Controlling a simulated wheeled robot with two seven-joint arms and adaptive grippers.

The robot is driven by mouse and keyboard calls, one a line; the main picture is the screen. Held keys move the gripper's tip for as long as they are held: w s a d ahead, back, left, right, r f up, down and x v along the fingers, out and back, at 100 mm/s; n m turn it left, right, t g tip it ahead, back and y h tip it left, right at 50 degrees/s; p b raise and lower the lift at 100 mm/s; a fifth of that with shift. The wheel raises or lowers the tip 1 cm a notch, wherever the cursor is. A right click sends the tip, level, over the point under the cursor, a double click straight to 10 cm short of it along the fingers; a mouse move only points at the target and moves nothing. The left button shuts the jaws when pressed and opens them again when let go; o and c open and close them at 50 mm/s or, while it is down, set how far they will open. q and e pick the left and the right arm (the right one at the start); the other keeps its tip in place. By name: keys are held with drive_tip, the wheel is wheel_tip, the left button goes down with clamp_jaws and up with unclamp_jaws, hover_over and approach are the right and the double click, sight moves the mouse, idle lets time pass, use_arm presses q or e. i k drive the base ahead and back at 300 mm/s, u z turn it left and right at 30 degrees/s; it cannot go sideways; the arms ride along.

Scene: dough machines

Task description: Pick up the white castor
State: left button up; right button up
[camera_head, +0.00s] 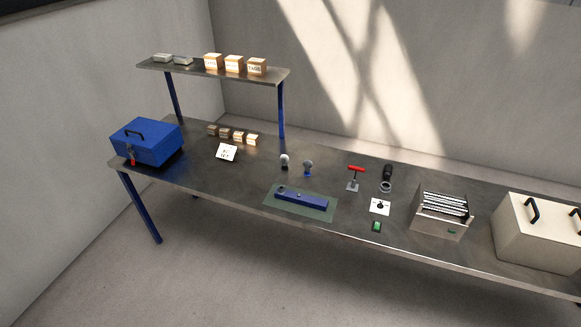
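A small white castor (284,160) with a darker lower part stands on the long metal workbench (235,178), near its middle. Just right of it stands a similar castor (308,167) with a grey top and a blue lower part. The two are close together but apart. Neither of my grippers shows in the head view.
A green mat (325,212) with a blue bar (302,201) lies in front of the castors. A red-handled clamp (354,178), dark round parts (386,184), a metal slotted box (440,212) and a cream case (535,235) stand to the right. A blue toolbox (146,142) and raised shelf (215,76) are left.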

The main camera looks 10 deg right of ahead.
sight(284, 158)
drive_tip(key=z, duration=0.45)
drive_tip(key=i, duration=0.65)
drive_tip(key=z, duration=0.35)
